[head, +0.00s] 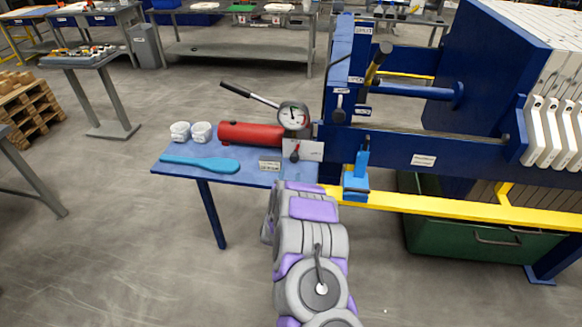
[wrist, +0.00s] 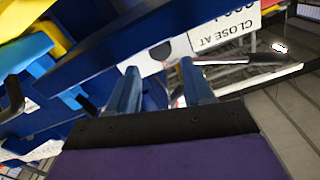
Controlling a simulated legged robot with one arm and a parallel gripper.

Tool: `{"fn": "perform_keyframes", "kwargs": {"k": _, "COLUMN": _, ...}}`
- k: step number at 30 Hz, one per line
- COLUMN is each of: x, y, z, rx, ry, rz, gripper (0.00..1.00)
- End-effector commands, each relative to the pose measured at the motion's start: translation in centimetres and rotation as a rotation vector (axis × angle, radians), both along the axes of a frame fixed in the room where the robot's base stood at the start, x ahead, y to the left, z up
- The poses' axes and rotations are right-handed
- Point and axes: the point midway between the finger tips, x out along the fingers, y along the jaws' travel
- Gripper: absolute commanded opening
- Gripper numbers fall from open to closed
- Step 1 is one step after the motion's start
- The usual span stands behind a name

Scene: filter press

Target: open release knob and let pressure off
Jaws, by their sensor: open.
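In the head view my arm reaches to the table's edge and the fingers are hidden.
The blue press frame (head: 400,145) and yellow rail (head: 440,206) block the right. A white label (wrist: 228,27) shows upside down in the wrist view.

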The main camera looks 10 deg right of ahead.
Motion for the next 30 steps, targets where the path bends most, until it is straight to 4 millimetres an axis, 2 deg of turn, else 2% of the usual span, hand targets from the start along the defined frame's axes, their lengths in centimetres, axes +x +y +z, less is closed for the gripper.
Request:
{"fn": "perform_keyframes", "kwargs": {"k": 9, "x": -5.5, "y": 2.0, "z": 0.0, "rx": -0.001, "ry": 0.005, "rz": 0.002, "gripper": 0.51}}
{"fn": "perform_keyframes", "kwargs": {"k": 15, "x": -8.2, "y": 2.9, "z": -0.1, "rx": -0.002, "ry": 0.002, "rz": 0.002, "gripper": 0.51}}
{"fn": "perform_keyframes", "kwargs": {"k": 21, "x": -9.3, "y": 3.2, "z": -0.1, "rx": -0.002, "ry": 0.001, "rz": 0.001, "gripper": 0.51}}
{"fn": "perform_keyframes", "kwargs": {"k": 30, "x": -9.4, "y": 3.2, "z": -0.1, "rx": -0.002, "ry": -0.001, "rz": 0.001, "gripper": 0.50}}
